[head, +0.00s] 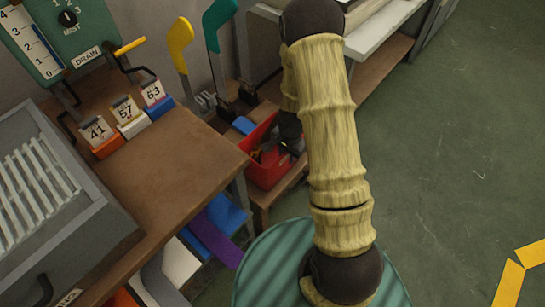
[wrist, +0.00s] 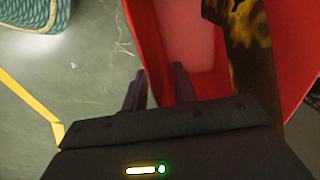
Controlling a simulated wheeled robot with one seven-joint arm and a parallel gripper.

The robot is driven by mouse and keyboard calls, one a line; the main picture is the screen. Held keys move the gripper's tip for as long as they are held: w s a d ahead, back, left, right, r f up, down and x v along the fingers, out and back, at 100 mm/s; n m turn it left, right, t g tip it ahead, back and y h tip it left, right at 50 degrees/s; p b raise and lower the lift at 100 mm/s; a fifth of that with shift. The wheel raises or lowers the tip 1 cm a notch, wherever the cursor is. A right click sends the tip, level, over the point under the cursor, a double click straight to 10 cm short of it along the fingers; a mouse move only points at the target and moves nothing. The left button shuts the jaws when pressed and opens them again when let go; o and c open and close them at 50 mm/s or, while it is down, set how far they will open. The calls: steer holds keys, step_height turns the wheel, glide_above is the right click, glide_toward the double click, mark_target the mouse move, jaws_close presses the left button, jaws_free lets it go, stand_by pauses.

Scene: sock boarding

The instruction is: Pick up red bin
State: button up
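The red bin (head: 268,171) stands on a low wooden shelf in the middle of the head view, beside the taller bench. It holds a few small items, including a yellow one, that are hard to make out. In the wrist view the bin (wrist: 192,38) is close, with one wall running between my fingers. My gripper (wrist: 159,85) has its two fingers apart, one on each side of that wall; whether they touch it is unclear. In the head view my gripper (head: 291,147) is at the bin's right side, partly hidden by my arm.
The brown bench (head: 178,160) carries tags numbered 41, 57 and 63 on coloured blocks. Yellow and teal paddle-shaped forms (head: 180,45) stand behind the bin. A dark, yellow-blotched piece (wrist: 248,25) shows over the bin in the wrist view. Green floor (head: 450,140) is clear at right.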

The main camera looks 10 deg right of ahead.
steer(key=shift+c, duration=0.2)
jaws_close()
stand_by(1.2)
